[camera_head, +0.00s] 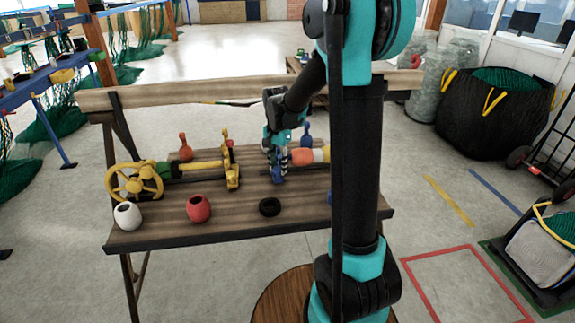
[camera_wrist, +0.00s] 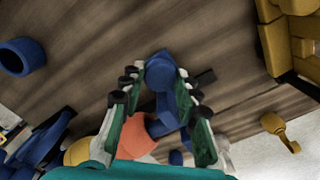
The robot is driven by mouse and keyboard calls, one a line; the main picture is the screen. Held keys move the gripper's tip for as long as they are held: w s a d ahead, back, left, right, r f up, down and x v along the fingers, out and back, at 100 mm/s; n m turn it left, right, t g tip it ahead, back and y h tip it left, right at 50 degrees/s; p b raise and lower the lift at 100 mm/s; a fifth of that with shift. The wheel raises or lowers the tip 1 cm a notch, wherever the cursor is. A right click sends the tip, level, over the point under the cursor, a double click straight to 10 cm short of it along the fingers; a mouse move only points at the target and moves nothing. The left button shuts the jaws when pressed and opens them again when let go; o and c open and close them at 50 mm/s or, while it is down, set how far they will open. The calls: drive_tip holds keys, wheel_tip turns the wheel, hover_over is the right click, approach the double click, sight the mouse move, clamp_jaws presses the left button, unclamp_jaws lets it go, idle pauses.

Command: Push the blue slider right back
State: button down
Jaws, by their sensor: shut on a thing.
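The blue slider (camera_head: 279,179) stands on the wooden bench, just left of a red-orange cylinder with a white band and yellow end (camera_head: 308,156). My gripper (camera_head: 278,163) comes down on the slider from above. In the wrist view, my gripper (camera_wrist: 160,88) has its two fingers on either side of the slider's rounded blue top (camera_wrist: 160,73) and is shut on it. The orange body (camera_wrist: 136,143) shows between and below the fingers. The slider's foot and track are mostly hidden by the fingers and arm.
On the bench (camera_head: 160,237) stand a yellow handwheel (camera_head: 133,184), a yellow slider (camera_head: 231,171), a white cup (camera_head: 127,215), a red cup (camera_head: 199,208) and a black ring (camera_head: 269,207). Red (camera_head: 185,148) and blue (camera_head: 306,134) upright pieces stand behind. My arm hides the bench's right part.

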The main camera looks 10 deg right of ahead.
drive_tip(key=a, duration=0.4)
drive_tip(key=shift+a, duration=0.1)
drive_tip(key=c, duration=1.1)
unclamp_jaws()
wheel_tip(320, 180, up, 12)
